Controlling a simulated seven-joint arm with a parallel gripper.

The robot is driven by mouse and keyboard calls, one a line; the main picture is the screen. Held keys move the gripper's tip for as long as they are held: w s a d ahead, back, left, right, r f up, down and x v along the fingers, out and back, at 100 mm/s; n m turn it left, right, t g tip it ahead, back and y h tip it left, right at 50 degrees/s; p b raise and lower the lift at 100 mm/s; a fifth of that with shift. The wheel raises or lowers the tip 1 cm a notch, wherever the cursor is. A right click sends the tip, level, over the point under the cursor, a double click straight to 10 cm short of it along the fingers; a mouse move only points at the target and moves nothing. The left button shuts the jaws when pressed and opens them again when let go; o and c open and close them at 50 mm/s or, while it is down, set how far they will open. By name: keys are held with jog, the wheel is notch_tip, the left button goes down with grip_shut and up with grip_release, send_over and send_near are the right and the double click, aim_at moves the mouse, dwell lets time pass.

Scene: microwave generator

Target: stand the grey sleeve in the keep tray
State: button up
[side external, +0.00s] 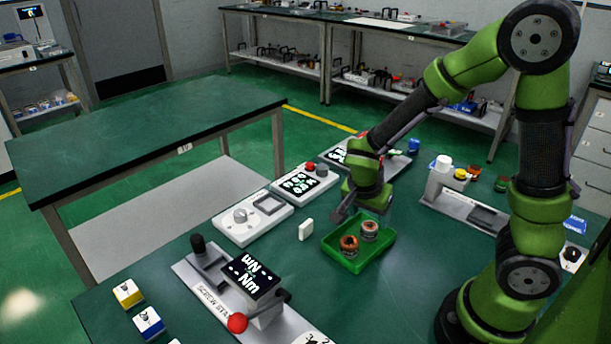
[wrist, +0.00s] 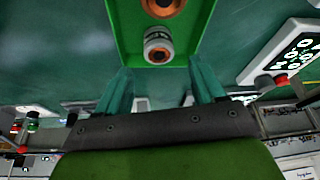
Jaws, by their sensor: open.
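The green tray (side external: 380,254) stands on the near table and also fills the top of the wrist view (wrist: 120,25). Two short ring-shaped parts stand upright inside it. One is a greyish sleeve (side external: 369,231) with an orange-brown inside, also in the wrist view (wrist: 158,47). The other is a copper-brown ring part (side external: 348,246), cut off at the top of the wrist view (wrist: 162,5). My gripper (side external: 343,213) is above the tray's back edge, fingers apart. In the wrist view the open fingers (wrist: 160,78) have nothing between them. One finger is hidden in the side view.
A small white block (side external: 306,229) stands left of the tray. White panels with a knob (side external: 252,217) and a display (side external: 305,184) lie behind it. A grey machine (side external: 462,200) stands right.

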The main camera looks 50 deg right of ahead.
jog(key=s+a+r+n+t+y, duration=0.3)
jog(key=r+n, duration=0.3)
jog(key=r, duration=0.3)
jog(key=s+a+r+n+t+y, duration=0.3)
jog(key=a+r+n, duration=0.3)
jog(key=r, duration=0.3)
jog(key=shift+s+a+y, duration=0.15)
jog(key=shift+s+y, duration=0.15)
jog(key=shift+s, duration=0.05)
dwell(0.5)
